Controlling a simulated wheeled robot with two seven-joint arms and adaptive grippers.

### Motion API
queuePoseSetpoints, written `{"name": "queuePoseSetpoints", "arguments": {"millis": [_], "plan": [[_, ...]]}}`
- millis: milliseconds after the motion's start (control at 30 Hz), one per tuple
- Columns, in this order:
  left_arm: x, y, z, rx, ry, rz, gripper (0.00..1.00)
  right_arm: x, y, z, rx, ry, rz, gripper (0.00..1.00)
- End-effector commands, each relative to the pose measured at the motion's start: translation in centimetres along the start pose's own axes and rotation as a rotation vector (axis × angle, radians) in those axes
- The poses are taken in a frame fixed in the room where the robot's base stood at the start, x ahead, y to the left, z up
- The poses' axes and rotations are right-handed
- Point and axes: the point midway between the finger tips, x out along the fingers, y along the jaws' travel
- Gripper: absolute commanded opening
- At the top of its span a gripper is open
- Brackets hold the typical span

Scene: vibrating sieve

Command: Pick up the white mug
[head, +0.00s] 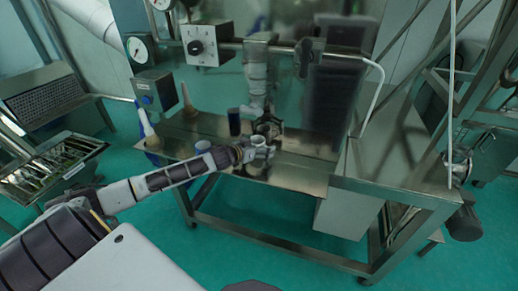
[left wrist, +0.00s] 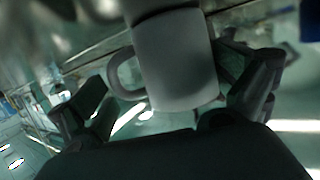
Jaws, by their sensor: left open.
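The white mug (left wrist: 178,62) fills the upper middle of the left wrist view, with its handle on the left side. In the head view the mug (head: 257,140) is small and partly hidden by my left gripper (head: 262,149), at the metal table's front part. In the left wrist view my left gripper (left wrist: 172,95) is open, one dark finger on each side of the mug. The left finger is near the handle, and the right finger is close to the mug's wall. I cannot tell whether either finger touches it. My right gripper is not in view.
The steel table (head: 290,172) is clear to the right of the mug. A pale bottle (head: 147,127) is at the left. A steel cabinet (head: 385,165) borders the right.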

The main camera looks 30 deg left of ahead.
Motion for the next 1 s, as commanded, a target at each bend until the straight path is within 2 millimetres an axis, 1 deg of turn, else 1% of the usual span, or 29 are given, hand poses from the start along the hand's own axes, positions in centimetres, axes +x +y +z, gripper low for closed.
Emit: {"name": "queuePoseSetpoints", "arguments": {"millis": [600, 900, 1000], "plan": [[0.25, 0.04, 0.04, 0.000, -0.001, 0.001, 1.00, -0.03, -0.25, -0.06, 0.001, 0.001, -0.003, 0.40], [0.25, 0.03, 0.01, 0.001, 0.000, 0.001, 0.61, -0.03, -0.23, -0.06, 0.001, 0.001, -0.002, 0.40], [0.25, 0.03, 0.01, 0.001, 0.000, 0.001, 0.60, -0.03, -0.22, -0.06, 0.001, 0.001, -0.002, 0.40]]}}
